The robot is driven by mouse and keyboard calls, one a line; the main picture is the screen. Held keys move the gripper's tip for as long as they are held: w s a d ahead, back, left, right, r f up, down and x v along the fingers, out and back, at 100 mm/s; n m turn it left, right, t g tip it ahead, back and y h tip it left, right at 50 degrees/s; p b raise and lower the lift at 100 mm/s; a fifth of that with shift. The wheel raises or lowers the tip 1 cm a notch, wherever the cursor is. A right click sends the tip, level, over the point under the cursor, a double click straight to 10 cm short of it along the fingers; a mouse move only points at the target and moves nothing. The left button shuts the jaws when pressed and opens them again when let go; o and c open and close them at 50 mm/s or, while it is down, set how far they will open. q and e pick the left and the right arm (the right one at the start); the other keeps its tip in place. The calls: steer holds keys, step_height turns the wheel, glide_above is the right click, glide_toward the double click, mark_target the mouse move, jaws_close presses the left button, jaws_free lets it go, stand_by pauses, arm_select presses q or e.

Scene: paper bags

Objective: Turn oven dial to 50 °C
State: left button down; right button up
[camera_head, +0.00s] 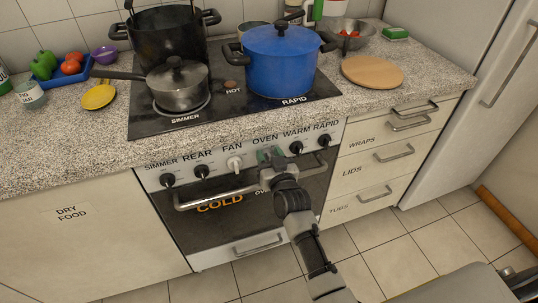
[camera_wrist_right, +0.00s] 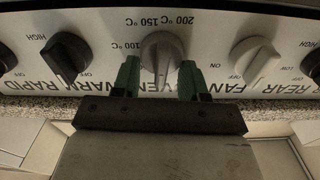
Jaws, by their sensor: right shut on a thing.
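The oven dial (camera_wrist_right: 163,55) is a light grey knob on the stove's front panel, and it shows upside down in the right wrist view. Marks for 200, 150 and 100 °C stand around it; a 50 °C mark is not visible. My right gripper (camera_head: 269,156) is at the panel below the OVEN label, and its green fingers (camera_wrist_right: 159,78) are on both sides of the dial, shut on it. Which mark the dial points to I cannot tell. My left gripper is not in view.
A black WARM dial (camera_head: 296,148) and a white FAN dial (camera_head: 234,163) flank the gripper. The oven door handle (camera_head: 215,200) runs just below. A blue pot (camera_head: 280,62), a grey saucepan (camera_head: 177,88) and a black pot (camera_head: 165,40) stand on the stovetop.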

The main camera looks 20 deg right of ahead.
steer(key=m, duration=0.1)
steer(key=m+p, duration=0.1)
steer(key=m, duration=0.2)
steer(key=shift+d+p, duration=0.25)
steer(key=shift+p, duration=0.05)
steer(key=shift+d+f+m, duration=0.15)
steer(key=shift+m, duration=1.1)
steer(key=shift+d+f+m, duration=0.15)
steer(key=shift+m, duration=1.1)
steer(key=o, duration=0.9)
steer(key=s, duration=1)
steer(key=shift+s+d+p, duration=0.2)
steer(key=shift+s+p, duration=0.2)
